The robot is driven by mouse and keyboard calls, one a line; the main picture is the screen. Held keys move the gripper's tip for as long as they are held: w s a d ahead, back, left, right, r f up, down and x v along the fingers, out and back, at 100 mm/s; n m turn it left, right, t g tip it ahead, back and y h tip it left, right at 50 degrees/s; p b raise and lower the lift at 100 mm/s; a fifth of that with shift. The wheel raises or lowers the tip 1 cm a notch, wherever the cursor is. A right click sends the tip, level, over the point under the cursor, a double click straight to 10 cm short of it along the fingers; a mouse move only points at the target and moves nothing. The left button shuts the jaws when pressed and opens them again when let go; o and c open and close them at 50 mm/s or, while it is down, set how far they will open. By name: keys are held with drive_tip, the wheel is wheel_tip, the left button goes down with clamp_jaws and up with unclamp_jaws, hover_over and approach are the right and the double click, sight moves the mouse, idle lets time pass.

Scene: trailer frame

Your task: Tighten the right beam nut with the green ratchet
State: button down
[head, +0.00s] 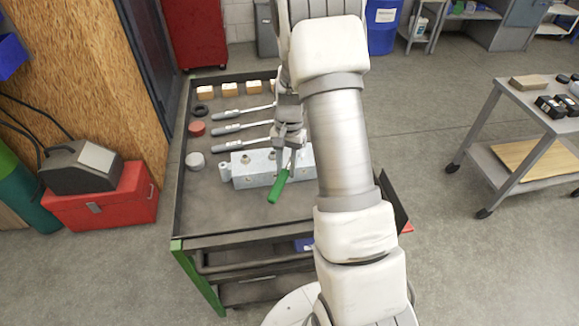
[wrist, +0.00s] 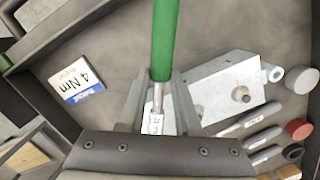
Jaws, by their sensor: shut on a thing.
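The green ratchet (head: 279,186) is in my gripper (head: 289,140). In the wrist view its green handle (wrist: 164,40) points away from my gripper, and its metal shank (wrist: 156,105) lies between the two fingers; its head is hidden by my gripper. The grey metal beam (head: 250,168) lies on the cart's top, under and left of my gripper. It also shows in the wrist view (wrist: 218,82), with one brass-coloured nut (wrist: 241,93) in clear sight. The beam's right end and right nut are mostly hidden by my gripper and arm. I cannot tell whether the ratchet touches a nut.
On the cart (head: 205,225), several grey-handled tools (head: 228,129) and wooden blocks (head: 229,89) lie behind the beam. A red cap (head: 197,128) and grey cylinder (head: 195,160) sit left. A "4 Nm" card (wrist: 77,82) shows in the wrist view. The tray's front left is clear.

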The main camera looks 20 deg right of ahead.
drive_tip(key=shift+w+a+m, duration=0.35)
drive_tip(key=shift+m, duration=0.05)
drive_tip(key=shift+w, duration=0.1)
drive_tip(key=shift+w+a+r+m, duration=0.1)
drive_tip(key=shift+w+a+m, duration=0.55)
drive_tip(key=shift+m, duration=0.25)
drive_tip(key=shift+w+a+m+t+p, duration=0.15)
drive_tip(key=shift+w+a+m+p, duration=0.05)
drive_tip(key=shift+w+m, duration=0.25)
drive_tip(key=shift+w+a+m+t+p, duration=0.15)
drive_tip(key=shift+w+a+m+p, duration=0.05)
drive_tip(key=shift+w+m, duration=0.25)
drive_tip(key=shift+w+a+m+p, duration=0.3)
drive_tip(key=shift+w+m, duration=0.6)
drive_tip(key=shift+w, duration=0.05)
